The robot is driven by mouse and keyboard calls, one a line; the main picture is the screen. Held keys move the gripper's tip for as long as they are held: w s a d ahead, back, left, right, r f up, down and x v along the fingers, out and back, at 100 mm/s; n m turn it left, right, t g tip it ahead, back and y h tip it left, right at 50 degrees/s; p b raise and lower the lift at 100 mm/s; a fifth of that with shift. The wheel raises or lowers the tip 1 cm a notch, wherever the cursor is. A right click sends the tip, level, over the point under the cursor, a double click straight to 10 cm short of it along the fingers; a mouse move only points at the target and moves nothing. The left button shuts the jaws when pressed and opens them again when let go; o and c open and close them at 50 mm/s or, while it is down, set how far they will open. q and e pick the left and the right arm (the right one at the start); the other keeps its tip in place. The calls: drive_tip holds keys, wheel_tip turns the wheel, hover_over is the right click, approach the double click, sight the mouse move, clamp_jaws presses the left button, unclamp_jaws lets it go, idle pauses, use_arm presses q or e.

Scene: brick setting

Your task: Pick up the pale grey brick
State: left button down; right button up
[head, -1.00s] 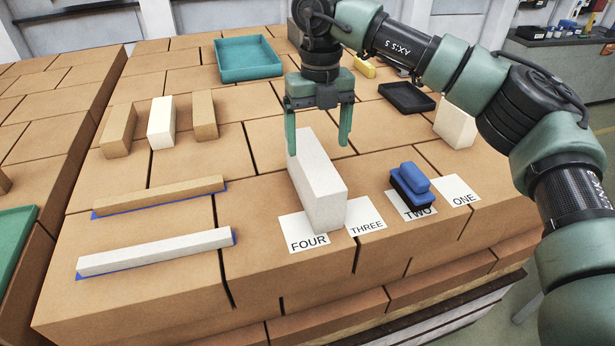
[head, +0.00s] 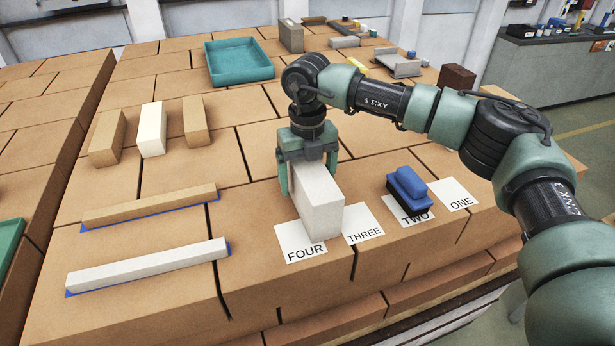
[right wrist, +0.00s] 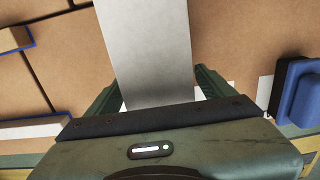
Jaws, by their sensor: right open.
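The pale grey brick (head: 322,212) stands on its long narrow side at the FOUR sheet (head: 300,247), partly over the paper's upper edge. It also fills the top middle of the right wrist view (right wrist: 150,50). My right gripper (head: 307,180) is over the far part of this brick, pointing down. Its jaws are open, with one finger on each side of the brick. In the right wrist view the fingers (right wrist: 158,88) show beside the brick; whether they touch it I cannot tell. My left gripper is not in view.
The THREE sheet (head: 362,224) lies close to the right, then blue-topped brushes or blocks (head: 408,190) on TWO, and ONE (head: 459,196). A white bar (head: 147,267) and a tan bar (head: 150,207) lie left. A teal tray (head: 240,62) is behind.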

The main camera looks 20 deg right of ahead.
drive_tip(key=shift+f, duration=0.1)
drive_tip(key=shift+s, duration=0.1)
drive_tip(key=shift+c, duration=0.3)
clamp_jaws()
drive_tip(key=shift+w+r, duration=0.2)
drive_tip(key=shift+r, duration=0.05)
